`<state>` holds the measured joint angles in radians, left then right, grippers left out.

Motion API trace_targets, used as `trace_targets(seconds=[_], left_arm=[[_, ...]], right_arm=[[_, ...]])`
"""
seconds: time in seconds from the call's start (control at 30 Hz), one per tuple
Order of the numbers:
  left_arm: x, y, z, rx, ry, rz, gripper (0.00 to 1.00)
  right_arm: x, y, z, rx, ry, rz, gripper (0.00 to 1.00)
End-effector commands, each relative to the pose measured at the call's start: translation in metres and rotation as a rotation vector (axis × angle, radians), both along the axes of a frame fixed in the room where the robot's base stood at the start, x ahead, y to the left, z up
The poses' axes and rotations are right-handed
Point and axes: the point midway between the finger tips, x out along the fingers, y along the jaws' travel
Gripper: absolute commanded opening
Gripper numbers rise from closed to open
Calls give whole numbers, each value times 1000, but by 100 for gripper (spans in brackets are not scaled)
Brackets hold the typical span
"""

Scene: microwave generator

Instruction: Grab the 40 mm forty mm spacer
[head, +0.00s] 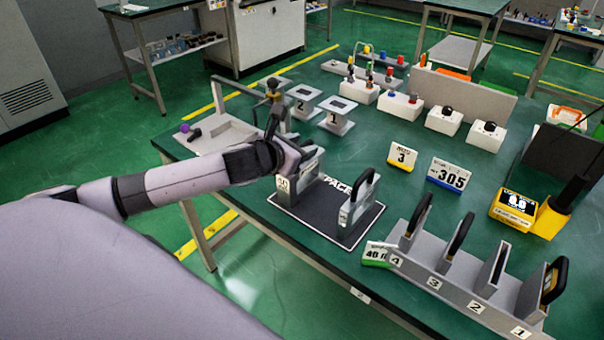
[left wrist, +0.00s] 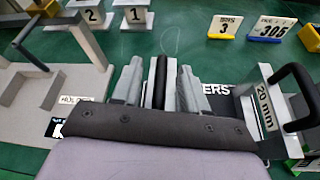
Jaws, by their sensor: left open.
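The 40 mm spacer (head: 283,187) is a grey block with a white label reading "40", standing at the left end of the black spacer mat (head: 327,227). My left gripper (head: 292,152) is at its top and hides much of it. In the left wrist view, my left gripper (left wrist: 158,90) is open, with the spacer's black handle (left wrist: 158,70) between its two grey fingers. I cannot tell whether the fingers touch it. The 20 mm spacer (head: 356,208) stands upright at the mat's right end; its label shows in the left wrist view (left wrist: 266,106). My right gripper is not in view.
A grey rack (head: 455,290) with numbered slots holds several black-handled pieces at the front right. A grey fixture (head: 212,137) stands left of the mat. Stands 1 (head: 337,117) and 2 (head: 303,95) are behind. The green table between mat and number cards is clear.

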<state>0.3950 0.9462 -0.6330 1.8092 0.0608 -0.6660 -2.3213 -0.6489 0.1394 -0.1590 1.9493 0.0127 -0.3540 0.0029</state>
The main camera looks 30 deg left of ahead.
Motion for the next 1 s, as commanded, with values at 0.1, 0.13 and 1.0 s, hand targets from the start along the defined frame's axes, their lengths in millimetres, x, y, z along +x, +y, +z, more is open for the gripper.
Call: trace_targets(seconds=[0.1, 0.13, 1.0], left_arm=[[6, -1, -3, 0, 1, -1, 43], [6, -1, -3, 0, 0, -1, 43], [6, 0, -3, 0, 1, -1, 0]], right_arm=[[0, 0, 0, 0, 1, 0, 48], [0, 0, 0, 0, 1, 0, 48], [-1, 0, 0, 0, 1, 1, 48]])
